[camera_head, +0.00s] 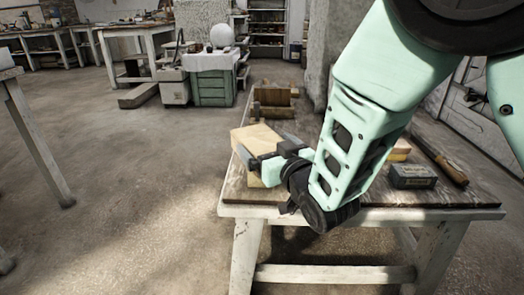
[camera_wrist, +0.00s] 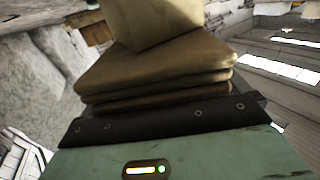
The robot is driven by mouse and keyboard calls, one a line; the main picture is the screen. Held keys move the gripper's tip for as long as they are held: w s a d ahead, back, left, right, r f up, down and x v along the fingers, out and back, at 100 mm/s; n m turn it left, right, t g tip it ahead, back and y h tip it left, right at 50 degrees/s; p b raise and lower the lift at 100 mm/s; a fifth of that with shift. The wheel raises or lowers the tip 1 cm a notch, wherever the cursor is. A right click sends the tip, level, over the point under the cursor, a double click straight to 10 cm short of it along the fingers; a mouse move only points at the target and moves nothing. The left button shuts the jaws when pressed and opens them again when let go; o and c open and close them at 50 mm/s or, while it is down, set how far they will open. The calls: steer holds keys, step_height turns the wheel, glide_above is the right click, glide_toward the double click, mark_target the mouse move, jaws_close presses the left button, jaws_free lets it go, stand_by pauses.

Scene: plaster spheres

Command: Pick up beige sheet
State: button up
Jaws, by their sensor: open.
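Contact is not clear, and my arm hides the area to the right.
A dark box (camera_head: 412,176) and a wooden-handled tool (camera_head: 450,168) lie on the table's right side. A wooden box-like object (camera_head: 274,97) stands at the table's far end. Open concrete floor lies left of the table.

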steer(key=c, duration=1)
steer(key=shift+o, duration=0.2)
steer(key=shift+r, duration=0.1)
